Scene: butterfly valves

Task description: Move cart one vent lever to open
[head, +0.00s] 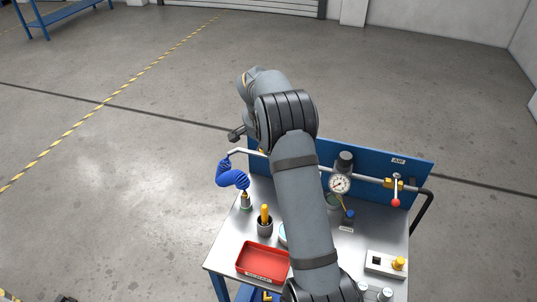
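The cart (222,259) has a steel top and a blue back panel (412,168) carrying a pale pipe. A brass valve (393,184) sits at the pipe's right end, with a lever that hangs down to a red knob (396,203). Whether this is the vent lever I cannot read. A bit of yellow (262,151) shows at the pipe's left, mostly hidden by my arm. My gripper (237,134) seems to be the dark part beyond the arm's far end, above and left of the panel, well away from the red knob. Its fingers are too small and hidden to judge.
A red tray (263,263), a cup with a yellow handle (265,224) and a switch box (384,263) stand on the top. Floor left is clear.

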